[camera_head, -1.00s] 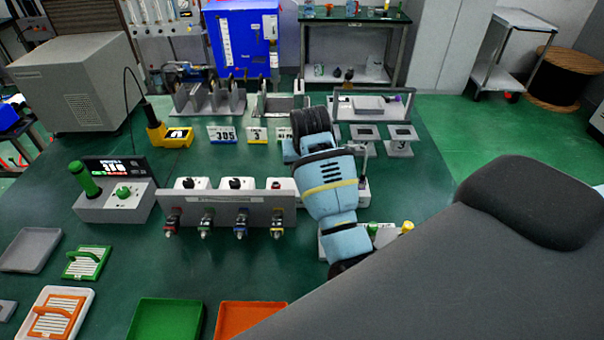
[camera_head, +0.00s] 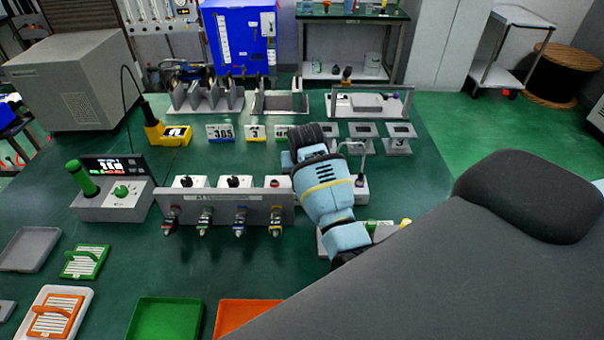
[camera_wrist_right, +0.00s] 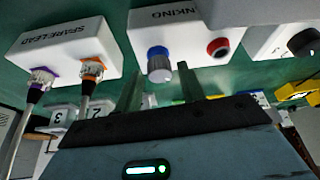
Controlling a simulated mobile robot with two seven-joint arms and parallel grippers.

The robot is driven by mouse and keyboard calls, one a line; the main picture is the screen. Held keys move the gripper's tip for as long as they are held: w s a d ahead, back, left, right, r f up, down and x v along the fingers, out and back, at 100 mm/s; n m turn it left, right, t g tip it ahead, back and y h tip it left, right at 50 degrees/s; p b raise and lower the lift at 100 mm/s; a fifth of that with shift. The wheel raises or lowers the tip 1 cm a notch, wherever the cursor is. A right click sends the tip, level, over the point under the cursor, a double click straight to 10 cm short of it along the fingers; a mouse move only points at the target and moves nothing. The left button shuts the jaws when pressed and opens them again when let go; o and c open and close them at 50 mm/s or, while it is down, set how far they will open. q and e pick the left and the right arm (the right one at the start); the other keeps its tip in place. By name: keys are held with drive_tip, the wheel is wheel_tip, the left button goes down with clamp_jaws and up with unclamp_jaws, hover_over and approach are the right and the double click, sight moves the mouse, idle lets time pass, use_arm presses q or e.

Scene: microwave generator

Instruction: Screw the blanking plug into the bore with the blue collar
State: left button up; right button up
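A white block with lettering ending in "NKING" (camera_wrist_right: 185,30) fills the top middle of the right wrist view. It carries a blue collar (camera_wrist_right: 157,51) and, to its right, a red-ringed bore with a dark centre (camera_wrist_right: 218,47). A pale grey round plug (camera_wrist_right: 160,72) protrudes from the blue collar; how deep it sits is unclear. My right gripper (camera_wrist_right: 160,88) is open, its two greenish-looking fingers apart on either side of the plug's end. I see no contact. My left gripper is not in view.
A white "SPARE LEAD" block (camera_wrist_right: 65,52) with purple- and orange-collared connectors stands left of the fingers in the wrist view. In the head view a grey connector panel (camera_head: 225,212) stands left of my wrist. Green (camera_head: 165,318) and orange (camera_head: 245,313) trays lie in front.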

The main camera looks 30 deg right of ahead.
drive_tip(key=c, duration=0.8)
